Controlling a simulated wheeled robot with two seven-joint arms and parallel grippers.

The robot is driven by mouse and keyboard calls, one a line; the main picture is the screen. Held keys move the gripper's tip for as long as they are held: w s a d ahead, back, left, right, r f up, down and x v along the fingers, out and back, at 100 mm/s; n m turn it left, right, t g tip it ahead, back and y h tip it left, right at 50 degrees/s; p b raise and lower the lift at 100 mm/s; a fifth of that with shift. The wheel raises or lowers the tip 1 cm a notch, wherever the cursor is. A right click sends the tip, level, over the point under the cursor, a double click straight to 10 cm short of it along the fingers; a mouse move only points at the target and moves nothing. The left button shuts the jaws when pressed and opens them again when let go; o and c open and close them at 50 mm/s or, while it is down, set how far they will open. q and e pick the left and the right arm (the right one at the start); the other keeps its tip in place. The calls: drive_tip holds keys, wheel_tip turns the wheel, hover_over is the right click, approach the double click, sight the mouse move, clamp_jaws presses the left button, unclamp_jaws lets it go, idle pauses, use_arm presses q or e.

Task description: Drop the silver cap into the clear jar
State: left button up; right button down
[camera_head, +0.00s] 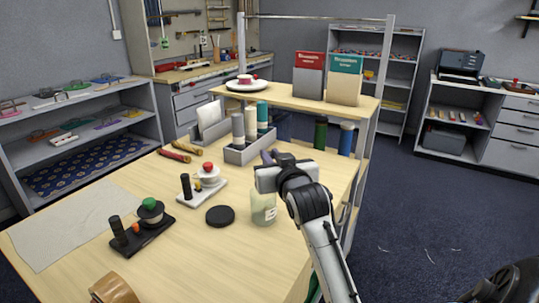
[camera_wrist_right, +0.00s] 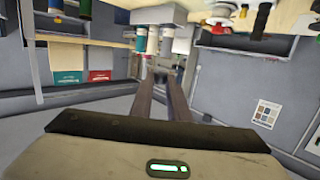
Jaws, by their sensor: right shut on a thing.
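The clear jar (camera_head: 263,209), with a pale label, stands upright near the table's right side. My right gripper (camera_head: 268,157) reaches in over the table, just behind and above the jar's mouth. Its long dark fingers also show in the right wrist view (camera_wrist_right: 160,90). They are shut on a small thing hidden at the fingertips. I take it to be the silver cap, which I see nowhere else. The arm partly covers the jar's top. My left gripper is not in view.
A black disc (camera_head: 220,215) lies left of the jar. A white tray (camera_head: 207,195) and a black tray (camera_head: 143,236) hold small parts. A grey organizer (camera_head: 240,155) with bottles stands behind. A green bottle (camera_head: 320,134) and a blue bottle (camera_head: 346,139) stand at the back right.

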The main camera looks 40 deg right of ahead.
wheel_tip(320, 180, down, 4)
drive_tip(key=b, duration=0.3)
drive_tip(key=shift+f+b, duration=0.25)
drive_tip(key=shift+b, duration=0.15)
drive_tip(key=c, duration=1.6)
unclamp_jaws()
drive_tip(key=v, duration=1)
drive_tip(key=shift+s+a, duration=0.1)
